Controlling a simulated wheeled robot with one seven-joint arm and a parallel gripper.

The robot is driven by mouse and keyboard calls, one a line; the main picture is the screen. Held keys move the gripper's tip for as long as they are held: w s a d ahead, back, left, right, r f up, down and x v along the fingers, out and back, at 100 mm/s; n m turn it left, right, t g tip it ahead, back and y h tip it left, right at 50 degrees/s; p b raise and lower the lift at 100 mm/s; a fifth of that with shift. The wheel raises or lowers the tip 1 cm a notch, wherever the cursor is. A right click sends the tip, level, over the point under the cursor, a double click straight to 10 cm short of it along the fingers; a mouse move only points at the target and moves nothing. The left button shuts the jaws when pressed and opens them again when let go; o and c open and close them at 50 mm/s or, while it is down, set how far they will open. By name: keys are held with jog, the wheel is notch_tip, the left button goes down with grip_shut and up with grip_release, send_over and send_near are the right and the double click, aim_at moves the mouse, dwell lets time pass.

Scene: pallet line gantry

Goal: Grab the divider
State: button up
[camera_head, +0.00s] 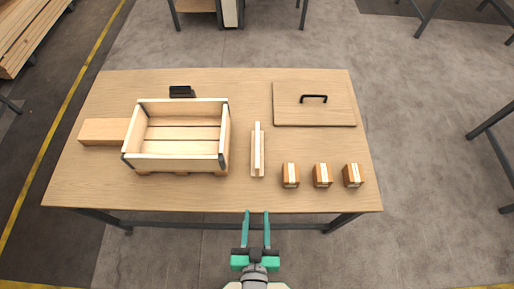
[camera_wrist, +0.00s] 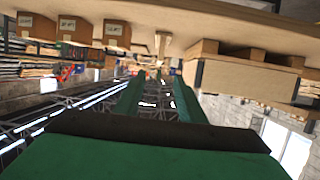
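The divider (camera_head: 257,143) appears to be the thin pale wooden board standing on edge in a narrow wooden base (camera_head: 257,172), right of the open crate in the head view. A small pale upright piece, likely the divider end-on, shows in the wrist view (camera_wrist: 162,42). My gripper (camera_head: 257,214) is in front of the table's near edge, short of the divider and roughly in line with it. Its two green fingers are apart with nothing between them; they also show in the wrist view (camera_wrist: 156,95).
The wooden crate (camera_head: 178,163) stands left of the divider, with a wooden block (camera_head: 103,131) beside it. Several small cartons (camera_head: 322,175) stand to the right. A lid with a black handle (camera_head: 313,115) lies at back right. A black object (camera_head: 181,91) sits behind the crate.

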jog(key=r+x, duration=0.1)
jog(key=x, duration=1.1)
jog(key=g, duration=0.2)
send_near(258, 139)
jog(key=shift+w+d+f, duration=0.15)
jog(key=shift+w+f, duration=0.55)
jog(key=x, duration=0.5)
jog(key=shift+a+f+x, duration=0.15)
jog(key=shift+x, duration=1.2)
jog(key=shift+a+f+x, duration=0.1)
jog(key=shift+f+x, duration=0.05)
jog(key=shift+x, duration=1.25)
jog(key=shift+s, duration=0.15)
grip_shut()
